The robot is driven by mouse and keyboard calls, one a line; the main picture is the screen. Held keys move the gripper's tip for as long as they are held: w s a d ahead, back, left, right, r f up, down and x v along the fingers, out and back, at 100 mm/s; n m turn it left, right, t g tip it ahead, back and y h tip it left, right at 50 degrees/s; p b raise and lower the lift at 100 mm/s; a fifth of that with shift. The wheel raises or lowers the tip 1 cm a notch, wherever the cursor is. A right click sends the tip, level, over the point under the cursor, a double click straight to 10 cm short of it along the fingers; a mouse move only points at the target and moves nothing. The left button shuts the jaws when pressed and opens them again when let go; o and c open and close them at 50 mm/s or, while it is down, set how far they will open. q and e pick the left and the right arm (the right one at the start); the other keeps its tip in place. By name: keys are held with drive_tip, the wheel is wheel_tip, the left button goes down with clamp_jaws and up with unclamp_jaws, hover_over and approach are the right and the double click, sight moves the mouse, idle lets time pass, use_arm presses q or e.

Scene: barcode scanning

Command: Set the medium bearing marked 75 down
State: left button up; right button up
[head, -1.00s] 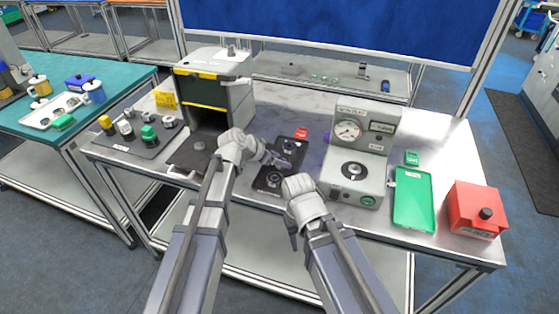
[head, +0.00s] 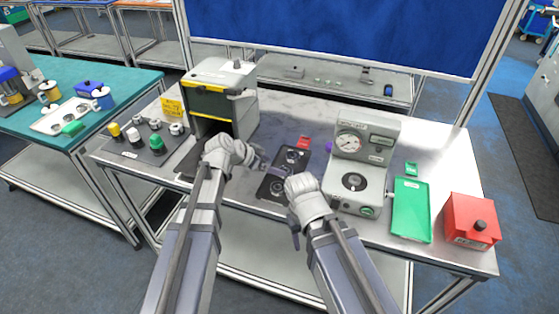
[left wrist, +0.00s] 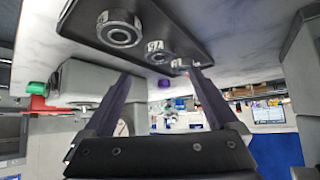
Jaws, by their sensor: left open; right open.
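A dark tray (head: 268,194) lies on the bench with a row of three bearings. The medium bearing (head: 285,168) rests in the middle of the row; its mark is too small to read in the head view. The left wrist view shows it (left wrist: 158,50) between a larger bearing (left wrist: 118,28) and a smaller one (left wrist: 180,64). My left gripper (head: 260,162) is open and empty, just left of the tray and apart from the bearings. My right gripper (head: 296,240) is open, low at the bench's front edge, its fingers partly hidden by its wrist.
A grey gauge press (head: 376,155) stands right of the tray, then a green tray (head: 411,210) and a red box (head: 470,222). A grey cabinet (head: 245,110) stands behind my left gripper. A mat (head: 172,150) with several knobs and parts lies farther left.

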use_arm(q)
drive_tip(key=p+v, duration=0.3)
drive_tip(key=v, duration=0.2)
drive_tip(key=s+f+n+g+y, duration=0.3)
drive_tip(key=s+y, duration=0.1)
drive_tip(key=s, duration=0.6)
drive_tip(key=s+d+f+n+g+y, duration=0.1)
drive_tip(key=s+f+n+g+y, duration=0.2)
drive_tip(key=s, duration=0.8)
drive_tip(key=shift+n+y, duration=0.3)
drive_tip(key=shift+y, duration=0.4)
drive_tip(key=shift+d, duration=0.1)
